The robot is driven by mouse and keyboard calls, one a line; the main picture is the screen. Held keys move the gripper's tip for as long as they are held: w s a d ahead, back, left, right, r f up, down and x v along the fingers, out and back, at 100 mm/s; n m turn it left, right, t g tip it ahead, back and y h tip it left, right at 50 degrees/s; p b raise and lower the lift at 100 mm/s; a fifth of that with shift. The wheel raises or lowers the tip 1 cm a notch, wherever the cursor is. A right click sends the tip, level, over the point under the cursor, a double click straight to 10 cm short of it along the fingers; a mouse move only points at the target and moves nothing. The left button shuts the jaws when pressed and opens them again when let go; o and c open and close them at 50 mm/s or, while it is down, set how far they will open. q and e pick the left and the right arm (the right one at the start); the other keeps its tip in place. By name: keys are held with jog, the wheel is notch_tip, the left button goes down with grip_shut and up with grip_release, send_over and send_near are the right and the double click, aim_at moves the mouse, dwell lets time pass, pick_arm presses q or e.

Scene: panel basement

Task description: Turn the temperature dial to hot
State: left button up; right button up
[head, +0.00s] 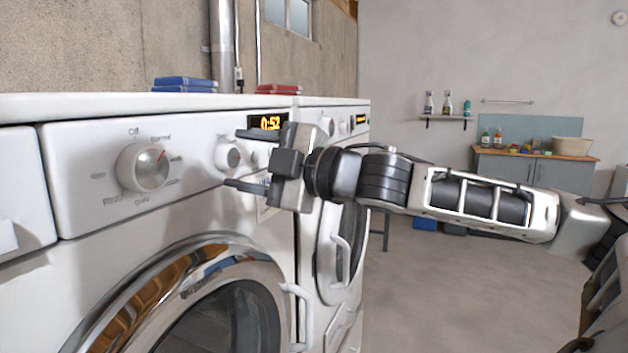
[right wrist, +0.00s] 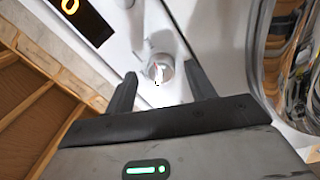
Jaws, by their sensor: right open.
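The white washing machine's front panel (head: 85,165) carries a large silver knob (head: 144,167) with a red mark and printed labels around it. A smaller silver dial (head: 229,156) sits to its right, beside the lit display; its labels are too small to read. My right gripper (head: 238,158) is open, its two fingers reaching left, one above and one below the smaller dial. In the right wrist view the dial (right wrist: 159,69) shows between the fingertips (right wrist: 160,76), with a gap on each side; I see no clear contact. My left gripper is not in view.
The display (head: 268,123) reads 0:52. The round door (head: 225,320) and its handle (head: 299,312) are below my gripper. Another machine (head: 338,235) stands beyond it. Blue folded cloths (head: 184,84) and red ones (head: 279,89) lie on top. The floor (head: 450,300) at right is clear.

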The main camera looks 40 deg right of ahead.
jog(key=shift+s+d+f+b, duration=0.2)
jog(key=shift+s+f+b, duration=0.25)
jog(key=shift+b, duration=0.3)
jog(key=shift+s+d+f+b, duration=0.1)
jog(key=shift+s+b, duration=0.15)
jog(key=shift+b, duration=0.5)
pick_arm(q)
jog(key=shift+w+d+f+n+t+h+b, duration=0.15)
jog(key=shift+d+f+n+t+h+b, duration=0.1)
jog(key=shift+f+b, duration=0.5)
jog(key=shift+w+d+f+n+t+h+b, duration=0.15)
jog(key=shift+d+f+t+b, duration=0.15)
jog(key=shift+b, duration=0.7)
pick_arm(e)
jog(key=r+v, duration=0.1)
jog(key=v, duration=1.2)
jog(key=shift+s, duration=0.35)
